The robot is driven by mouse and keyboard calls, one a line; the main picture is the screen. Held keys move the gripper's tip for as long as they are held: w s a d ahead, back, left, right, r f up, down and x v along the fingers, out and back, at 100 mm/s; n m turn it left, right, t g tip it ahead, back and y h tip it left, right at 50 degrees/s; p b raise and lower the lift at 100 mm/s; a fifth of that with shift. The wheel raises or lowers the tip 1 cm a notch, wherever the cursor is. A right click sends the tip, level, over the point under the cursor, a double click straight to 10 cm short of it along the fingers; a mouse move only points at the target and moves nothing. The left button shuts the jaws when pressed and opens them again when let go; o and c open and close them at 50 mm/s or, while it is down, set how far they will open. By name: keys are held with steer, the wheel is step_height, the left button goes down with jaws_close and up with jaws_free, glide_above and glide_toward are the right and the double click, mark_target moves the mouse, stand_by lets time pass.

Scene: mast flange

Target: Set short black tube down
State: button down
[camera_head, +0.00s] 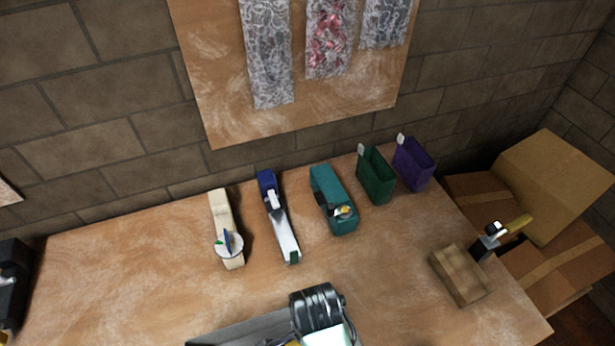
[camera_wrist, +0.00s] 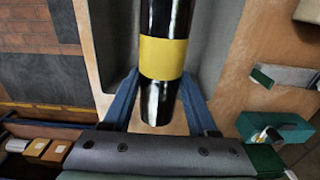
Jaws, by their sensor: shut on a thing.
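The short black tube (camera_wrist: 152,98) has a glossy black surface and a wide yellow band. In the wrist view it stands lengthwise between the two blue fingers of my gripper (camera_wrist: 158,88), which are shut on it. Behind it is a grey tray (camera_wrist: 208,45) with raised walls; I cannot tell whether the tube touches it. In the head view my gripper (camera_head: 318,310) is at the bottom edge, beside the grey tray (camera_head: 240,332). My gripper hides most of the tube there.
On the wooden table (camera_head: 120,270) stand a cream holder (camera_head: 221,205), a blue and white holder (camera_head: 283,230), a teal box (camera_head: 325,185), a green bin (camera_head: 376,178) and a purple bin (camera_head: 413,165). A wooden block (camera_head: 460,275) is at right.

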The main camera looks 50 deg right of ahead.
step_height(320, 180, down, 14)
steer(key=shift+w+f, duration=0.1)
stand_by(0.4)
steer(key=shift+f, duration=0.1)
steer(key=shift+c, duration=0.9)
jaws_free()
step_height(320, 180, up, 12)
steer(key=shift+r, duration=0.15)
